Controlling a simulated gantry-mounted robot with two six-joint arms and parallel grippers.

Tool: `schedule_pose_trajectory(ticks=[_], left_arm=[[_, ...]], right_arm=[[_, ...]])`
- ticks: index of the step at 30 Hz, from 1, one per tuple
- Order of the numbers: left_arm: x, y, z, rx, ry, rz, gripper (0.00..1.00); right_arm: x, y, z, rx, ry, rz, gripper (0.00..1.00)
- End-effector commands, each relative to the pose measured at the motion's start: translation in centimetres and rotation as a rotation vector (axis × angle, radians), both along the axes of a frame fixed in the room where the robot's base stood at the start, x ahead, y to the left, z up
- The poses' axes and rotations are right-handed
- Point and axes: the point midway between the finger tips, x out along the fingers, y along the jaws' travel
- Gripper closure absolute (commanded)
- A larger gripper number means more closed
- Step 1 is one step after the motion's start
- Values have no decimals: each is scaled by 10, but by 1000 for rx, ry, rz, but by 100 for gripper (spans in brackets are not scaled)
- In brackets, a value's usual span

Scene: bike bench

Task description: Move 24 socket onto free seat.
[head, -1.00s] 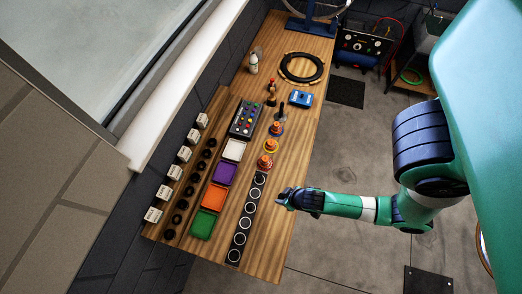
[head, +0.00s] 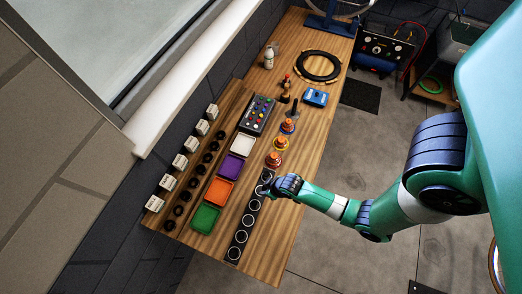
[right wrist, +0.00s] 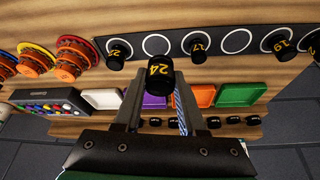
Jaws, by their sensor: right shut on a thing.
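My right gripper (head: 270,188) is shut on the black 24 socket (right wrist: 160,76), whose yellow number shows in the right wrist view. The gripper is over the far end of the black seat strip (head: 242,226), which has white rings. In the right wrist view the strip (right wrist: 177,45) holds a socket marked 25 (right wrist: 118,51) at left, one marked 17 (right wrist: 198,48) and one marked 19 (right wrist: 282,44). An empty ring (right wrist: 155,44) lies between 25 and 17, another empty ring (right wrist: 236,40) between 17 and 19. The held socket appears in front of the strip, apart from the rings. My left gripper is out of view.
Orange-topped stacks (head: 274,160) stand beyond the strip. White, purple, orange (head: 219,191) and green trays (head: 205,218) run alongside it, with black round pieces (head: 187,195) and white labelled blocks (head: 168,182) behind. The bench's (head: 262,264) near end is bare.

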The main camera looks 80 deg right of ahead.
Motion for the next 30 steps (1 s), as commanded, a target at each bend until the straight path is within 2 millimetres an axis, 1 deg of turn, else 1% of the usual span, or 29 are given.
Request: schedule_pose_trajectory(ticks=[1,3,4,11,13,15,18,25,29,30], left_arm=[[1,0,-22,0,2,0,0],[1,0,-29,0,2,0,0],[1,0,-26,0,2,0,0],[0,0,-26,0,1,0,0],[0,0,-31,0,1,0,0],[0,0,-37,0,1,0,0],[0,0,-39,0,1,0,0],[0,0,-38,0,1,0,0],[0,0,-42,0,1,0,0],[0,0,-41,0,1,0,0]], right_arm=[[8,-5,-22,0,-1,-2,100],[15,-11,-31,0,-1,-1,100],[17,-12,-30,0,1,0,100],[23,-16,-36,0,0,1,100],[26,-19,-46,0,3,0,100],[25,-18,-59,1,4,1,100],[25,-18,-70,1,3,1,100],[25,-18,-70,0,0,1,100],[25,-18,-74,0,1,1,100],[25,-18,-73,0,1,1,55]])
